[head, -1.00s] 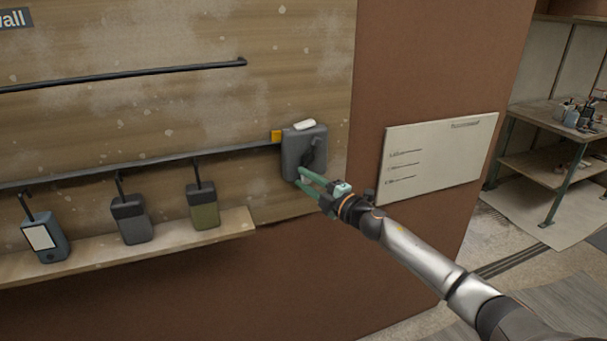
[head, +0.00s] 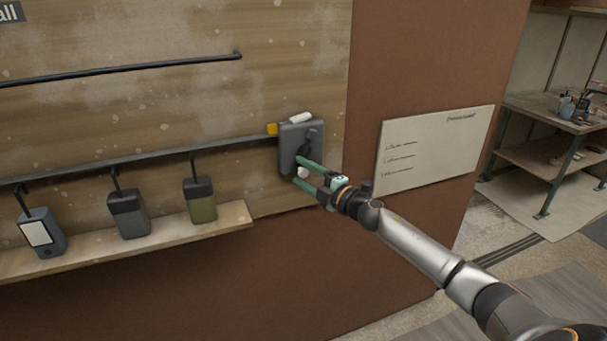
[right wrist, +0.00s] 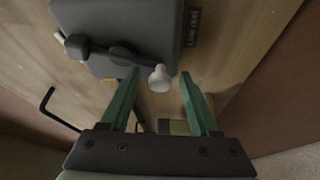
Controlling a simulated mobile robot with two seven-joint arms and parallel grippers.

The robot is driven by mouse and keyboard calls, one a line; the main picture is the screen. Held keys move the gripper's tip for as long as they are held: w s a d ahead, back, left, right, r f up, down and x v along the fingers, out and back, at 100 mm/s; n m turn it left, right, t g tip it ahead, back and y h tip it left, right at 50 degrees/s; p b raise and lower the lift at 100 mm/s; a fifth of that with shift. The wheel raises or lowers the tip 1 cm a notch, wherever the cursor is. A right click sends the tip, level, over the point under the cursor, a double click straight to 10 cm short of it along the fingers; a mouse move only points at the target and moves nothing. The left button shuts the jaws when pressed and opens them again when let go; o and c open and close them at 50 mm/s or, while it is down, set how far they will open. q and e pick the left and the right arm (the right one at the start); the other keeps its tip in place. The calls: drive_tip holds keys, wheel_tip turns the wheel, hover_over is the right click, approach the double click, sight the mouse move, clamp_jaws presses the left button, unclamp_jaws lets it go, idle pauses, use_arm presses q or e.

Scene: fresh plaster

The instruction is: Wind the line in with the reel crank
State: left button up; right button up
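The line reel (head: 290,146) is a dark grey box on the wooden wall panel; the right wrist view shows its face and "Line reel" label (right wrist: 193,27). Its dark crank arm (right wrist: 125,55) ends in a pale round knob (right wrist: 159,78), which also shows in the head view (head: 303,173). My right gripper (head: 298,170) is open at the reel's lower front. In the right wrist view its green fingers (right wrist: 159,76) stand on either side of the knob, with a visible gap on both sides. My left gripper is not in view.
Several handheld devices hang on hooks above a wooden ledge (head: 150,240) to the left. A dark rail (head: 120,70) runs above. A white notice board (head: 437,148) is on the brown wall to the right. A workbench (head: 545,115) stands farther back.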

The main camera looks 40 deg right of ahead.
drive_tip(key=shift+s, duration=0.1)
drive_tip(key=s+d+b, duration=0.1)
drive_tip(key=s+d, duration=0.1)
drive_tip(key=s, duration=1)
drive_tip(key=shift+f+b, duration=0.35)
drive_tip(key=shift+b, duration=0.05)
drive_tip(key=shift+s, duration=0.1)
drive_tip(key=s+a+f+m+g+h, duration=0.15)
drive_tip(key=s+a+f+m, duration=0.25)
drive_tip(key=f, duration=0.4)
drive_tip(key=s+a+f+m+g, duration=0.2)
drive_tip(key=s+a+f+m, duration=0.1)
drive_tip(key=f, duration=0.5)
drive_tip(key=s+a+f+m+g+h, duration=0.1)
drive_tip(key=s+a+f+m, duration=0.3)
drive_tip(key=f, duration=0.4)
drive_tip(key=s+a+f+m+g+y, duration=0.1)
drive_tip(key=s+a+f, duration=0.3)
drive_tip(key=a, duration=0.4)
drive_tip(key=s+a+f+m+g+y, duration=0.1)
drive_tip(key=s+a+f+m+g, duration=0.2)
drive_tip(key=s+a, duration=0.4)
wheel_tip(320, 180, down, 3)
drive_tip(key=shift+a+r+m+g, duration=0.2)
drive_tip(key=shift+a+m+g, duration=0.15)
drive_tip(key=shift+a+m, duration=0.35)
